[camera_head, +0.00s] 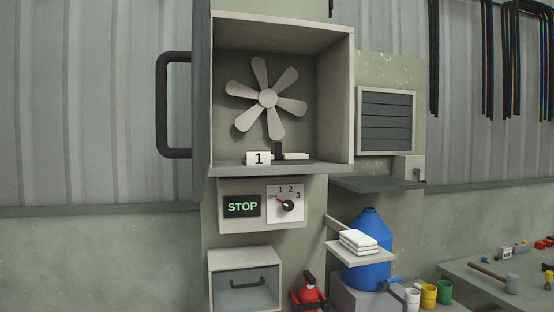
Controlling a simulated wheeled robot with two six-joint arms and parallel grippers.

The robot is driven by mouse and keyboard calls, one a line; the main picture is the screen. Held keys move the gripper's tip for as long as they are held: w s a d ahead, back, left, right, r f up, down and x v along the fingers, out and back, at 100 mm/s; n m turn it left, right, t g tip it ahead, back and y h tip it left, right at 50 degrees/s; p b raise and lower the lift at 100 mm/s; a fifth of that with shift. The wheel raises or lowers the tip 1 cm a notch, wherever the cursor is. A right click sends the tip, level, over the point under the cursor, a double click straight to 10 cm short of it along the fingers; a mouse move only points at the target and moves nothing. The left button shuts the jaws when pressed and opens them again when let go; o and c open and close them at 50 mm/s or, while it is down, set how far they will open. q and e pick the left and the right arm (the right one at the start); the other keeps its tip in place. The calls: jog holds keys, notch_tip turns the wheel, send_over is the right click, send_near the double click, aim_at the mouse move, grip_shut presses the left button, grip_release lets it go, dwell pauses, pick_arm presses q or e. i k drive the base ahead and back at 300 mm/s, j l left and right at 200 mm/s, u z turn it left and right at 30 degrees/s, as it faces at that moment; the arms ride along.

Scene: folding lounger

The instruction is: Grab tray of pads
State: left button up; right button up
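A stack of white folded pads (358,239) lies on a pale flat tray (362,257) at the lower right of centre. The tray sits in front of a blue barrel (372,222) and hides part of it. A pale bar (337,228) runs behind the tray's left side. What holds the tray up is not clear. Neither of my grippers shows in this view.
An open cabinet (283,169) with a fan (267,98) hangs above, its handled door swung left. A STOP control panel (241,206) and a drawer box (245,261) are below. A red extinguisher (308,292) stands left of the barrel. A workbench (470,280) with tools is right.

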aim_at(275, 156)
jog(key=i+l, duration=0.15)
jog(key=l, duration=0.15)
jog(key=i+l+u, duration=0.15)
jog(key=i+l, duration=0.15)
jog(key=l, duration=0.35)
jog(key=i+l+u, duration=0.1)
jog(key=l, duration=0.2)
jog(key=i+l, duration=0.2)
jog(key=l, duration=0.15)
jog(key=j+u, duration=0.05)
